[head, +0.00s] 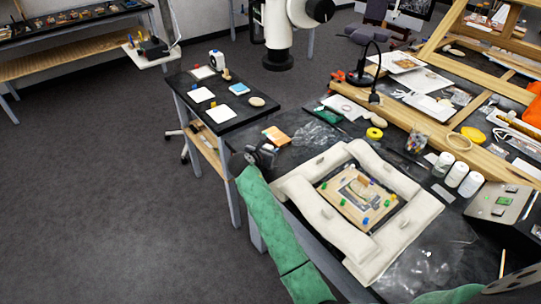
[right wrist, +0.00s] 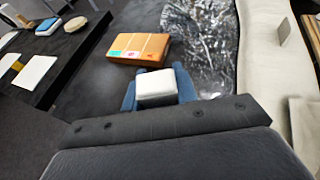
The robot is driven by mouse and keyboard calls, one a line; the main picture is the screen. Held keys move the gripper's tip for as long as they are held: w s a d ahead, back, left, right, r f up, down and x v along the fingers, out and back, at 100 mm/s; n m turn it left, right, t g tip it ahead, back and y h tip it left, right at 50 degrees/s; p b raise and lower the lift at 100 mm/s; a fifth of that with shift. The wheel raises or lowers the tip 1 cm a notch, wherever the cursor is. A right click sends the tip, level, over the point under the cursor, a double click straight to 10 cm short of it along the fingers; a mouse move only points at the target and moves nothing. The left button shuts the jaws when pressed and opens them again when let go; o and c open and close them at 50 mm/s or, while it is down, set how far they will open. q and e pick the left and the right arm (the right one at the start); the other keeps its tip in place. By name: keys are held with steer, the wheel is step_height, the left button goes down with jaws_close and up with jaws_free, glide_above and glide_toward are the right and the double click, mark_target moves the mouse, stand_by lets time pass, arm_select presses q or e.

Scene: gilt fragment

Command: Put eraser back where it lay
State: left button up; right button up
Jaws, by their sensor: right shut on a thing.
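My right gripper (head: 264,154) is over the near left corner of the dark workbench, left of the cream padded frame. In the right wrist view its blue fingers (right wrist: 157,84) are shut on a white block, the eraser (right wrist: 156,91). The eraser's top and near face show between the fingers. An orange box (right wrist: 140,48) lies just beyond it, and also shows in the head view (head: 276,136).
Crumpled clear plastic (right wrist: 200,45) lies beside the orange box. The padded frame (head: 300,196) surrounds a gilt fragment on a board. A small black side table (head: 222,97) holds white cards, a blue-and-white box and a stone. A gap separates it from the workbench.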

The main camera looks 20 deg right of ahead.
arm_select(q)
steer(key=shift+s+a+f+p, duration=0.3)
steer(key=shift+s+f+p, duration=0.05)
steer(key=shift+s+f, duration=0.2)
steer(key=shift+s+a+f+p, duration=0.3)
steer(key=shift+s+f, duration=0.1)
steer(key=shift+s, duration=0.1)
arm_select(e)
steer(key=shift+f, duration=1.7)
steer(key=o, duration=1)
steer(key=shift+f, duration=0.1)
steer(key=shift+c, duration=0.2)
arm_select(q)
steer(key=shift+s, duration=0.1)
arm_select(e)
steer(key=shift+s+a, duration=0.15)
steer(key=shift+s, duration=0.05)
arm_select(q)
steer(key=w+d+r+b, duration=0.3)
steer(key=w+r, duration=0.1)
steer(key=r, duration=0.1)
steer(key=shift+r, duration=0.2)
arm_select(e)
steer(key=v, duration=1.1)
steer(key=shift+s+a+r, duration=0.2)
steer(key=shift+r, duration=0.1)
